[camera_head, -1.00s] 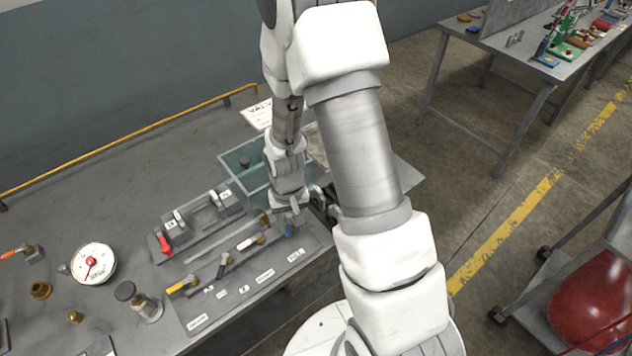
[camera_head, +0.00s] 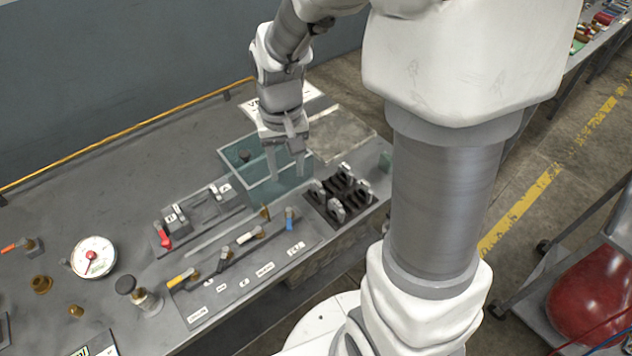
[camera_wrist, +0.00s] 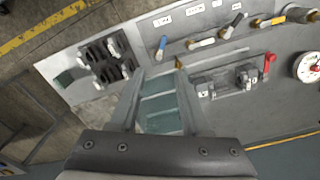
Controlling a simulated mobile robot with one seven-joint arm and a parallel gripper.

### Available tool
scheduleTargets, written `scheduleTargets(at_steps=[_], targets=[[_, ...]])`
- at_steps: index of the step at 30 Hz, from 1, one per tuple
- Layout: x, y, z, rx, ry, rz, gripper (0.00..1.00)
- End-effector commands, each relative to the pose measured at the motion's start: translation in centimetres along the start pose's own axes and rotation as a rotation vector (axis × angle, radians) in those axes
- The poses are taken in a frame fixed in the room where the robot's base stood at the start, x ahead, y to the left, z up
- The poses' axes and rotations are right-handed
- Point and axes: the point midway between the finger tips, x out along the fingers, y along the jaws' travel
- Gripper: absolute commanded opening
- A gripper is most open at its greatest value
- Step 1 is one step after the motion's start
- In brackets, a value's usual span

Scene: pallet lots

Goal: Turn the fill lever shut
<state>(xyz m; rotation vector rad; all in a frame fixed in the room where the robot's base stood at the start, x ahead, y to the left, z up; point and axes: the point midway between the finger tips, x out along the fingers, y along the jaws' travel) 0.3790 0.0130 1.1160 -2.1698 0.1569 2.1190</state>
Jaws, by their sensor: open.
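A row of valve levers lies on a grey panel (camera_head: 215,300) at the table's front. They are a yellow lever (camera_head: 182,278), a black one (camera_head: 222,262), a white one (camera_head: 247,238) and a blue one (camera_head: 289,218) at the right end. The label (camera_head: 296,248) by the blue lever looks like "FILL", but is small. The blue lever stands across the line of the row; it also shows in the wrist view (camera_wrist: 161,47). My gripper (camera_head: 286,174) is open and empty, pointing down over the teal bin, behind and apart from the blue lever.
The teal bin (camera_head: 232,160) stands behind the panel. A black rack with grey clips (camera_head: 340,195) is right of the blue lever. A red-handled switch block (camera_head: 165,236), a gauge (camera_head: 93,257) and brass fittings lie left. A yellow rail (camera_head: 120,138) edges the back.

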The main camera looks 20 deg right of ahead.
Motion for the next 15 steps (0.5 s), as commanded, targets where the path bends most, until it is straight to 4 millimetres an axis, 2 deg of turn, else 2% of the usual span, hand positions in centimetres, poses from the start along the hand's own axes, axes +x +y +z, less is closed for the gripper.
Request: scheduleTargets(at_steps=[15], targets=[[-3.9, 0.9, 2.7, -0.056, 0.136, -0.016, 0.47]])
